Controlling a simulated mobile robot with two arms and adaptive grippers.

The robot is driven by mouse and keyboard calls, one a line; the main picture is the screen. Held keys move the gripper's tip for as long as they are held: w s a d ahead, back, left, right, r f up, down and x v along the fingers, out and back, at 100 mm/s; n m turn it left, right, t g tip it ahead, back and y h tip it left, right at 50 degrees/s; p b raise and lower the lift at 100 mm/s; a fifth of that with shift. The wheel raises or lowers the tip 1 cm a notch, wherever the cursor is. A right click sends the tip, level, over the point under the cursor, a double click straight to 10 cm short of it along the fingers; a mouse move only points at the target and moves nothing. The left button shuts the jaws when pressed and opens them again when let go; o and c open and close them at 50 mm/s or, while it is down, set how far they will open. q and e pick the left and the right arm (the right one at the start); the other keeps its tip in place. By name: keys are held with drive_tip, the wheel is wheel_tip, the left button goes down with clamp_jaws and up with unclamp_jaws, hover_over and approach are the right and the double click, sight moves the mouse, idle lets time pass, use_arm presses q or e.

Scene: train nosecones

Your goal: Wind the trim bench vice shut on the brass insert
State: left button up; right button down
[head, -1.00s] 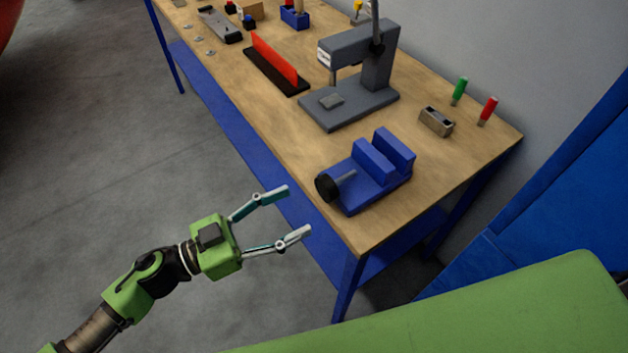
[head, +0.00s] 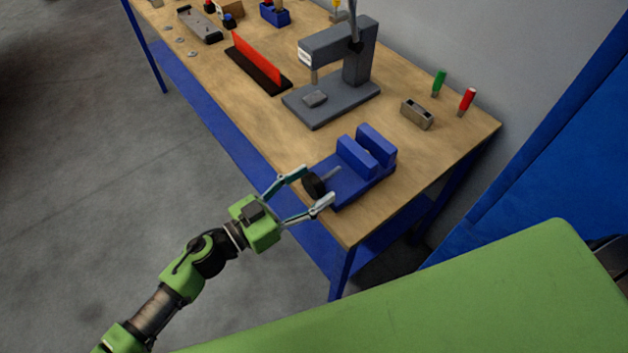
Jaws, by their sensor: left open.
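The blue bench vice (head: 352,188) sits at the near corner of the wooden bench, with its two upright jaws apart and a gap between them. Its black round handwheel (head: 313,186) is on a grey screw at the left end of the vice. My left gripper (head: 314,185) is open, its two fingers on either side of the handwheel; I cannot tell whether they touch it. I cannot make out the brass insert in the gap between the vice jaws. My right gripper is not in view.
A grey press (head: 345,75) stands behind the vice on the bench (head: 262,120). A small metal block (head: 416,114) and green (head: 438,83) and red (head: 467,102) handled tools are at the right. A red strip on a black base (head: 257,64) lies further left.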

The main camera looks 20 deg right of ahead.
use_arm(q)
drive_tip(key=shift+w+d, duration=0.15)
drive_tip(key=shift+d, duration=0.4)
drive_tip(key=c, duration=1.1)
drive_tip(key=shift+c, duration=0.2)
drive_tip(key=shift+m, duration=0.3)
drive_tip(key=m, duration=0.2)
drive_tip(key=shift+m, duration=2.1)
